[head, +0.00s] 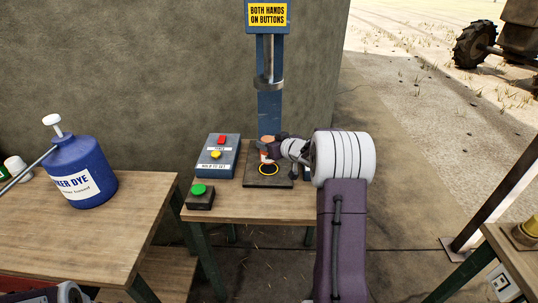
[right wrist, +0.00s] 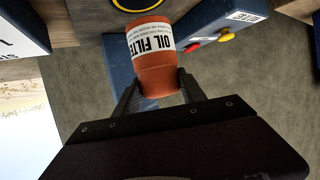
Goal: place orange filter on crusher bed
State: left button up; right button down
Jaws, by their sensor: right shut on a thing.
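The orange oil filter (head: 264,156) has a white label, which reads "OIL FILTE" in the right wrist view (right wrist: 152,42). My right gripper (head: 272,149) is shut around its orange end (right wrist: 158,80), with one finger on each side. The crusher bed (head: 257,183) is a dark plate with a yellow ring, under the blue press. The filter is over the bed in the head view, close to the ring's back edge. In the right wrist view the ring (right wrist: 138,4) shows beyond the filter. I cannot tell how large the gap is. My left gripper is out of view.
The blue press column (head: 269,95) stands right behind the bed. A button box (head: 216,156) and a green button (head: 201,196) are left of it. A blue dye jug (head: 80,170) stands on the left table (head: 75,235). A wall is behind.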

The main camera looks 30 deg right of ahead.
notch_tip(320, 180, down, 4)
jog(key=shift+f+b, duration=0.15)
jog(key=shift+b, duration=1.05)
jog(key=shift+r, duration=0.2)
jog(key=c, duration=0.7)
grip_release()
jog(key=shift+o, duration=0.2)
jog(key=p+v, duration=0.2)
jog(key=v, duration=1)
jog(key=shift+p, duration=0.35)
